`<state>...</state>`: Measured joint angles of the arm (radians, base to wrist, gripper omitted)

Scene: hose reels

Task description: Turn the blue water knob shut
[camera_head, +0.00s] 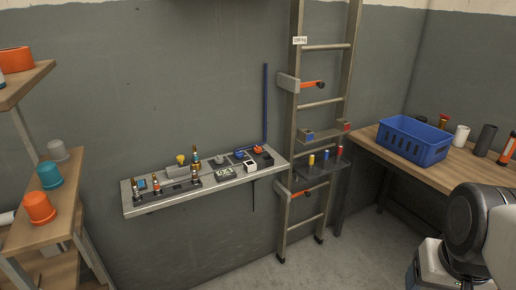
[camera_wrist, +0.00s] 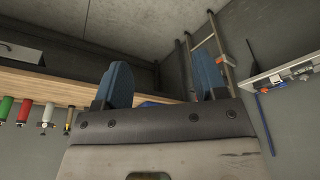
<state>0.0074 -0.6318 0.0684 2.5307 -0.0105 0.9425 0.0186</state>
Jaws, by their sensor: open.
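A small blue knob-like piece (camera_head: 240,153) sits toward the right end of the grey wall shelf (camera_head: 150,207), beside a red-orange one (camera_head: 258,149). It is too small to tell how far it is turned. In the wrist view, my gripper (camera_wrist: 164,82) shows two blue finger pads spread wide apart, with nothing held between them. The gripper is well away from the shelf (camera_wrist: 290,73), whose end shows at the far right of that view. My gripper's fingers do not show in the head view; only part of my arm is at the lower right.
A ladder (camera_head: 291,130) stands against the wall right of the shelf, with a small dark ledge beside it. A wooden bench (camera_head: 460,172) at the right carries a blue crate (camera_head: 414,140) and several cylinders. A wooden rack with cups (camera_head: 39,207) stands at the left. The floor between is clear.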

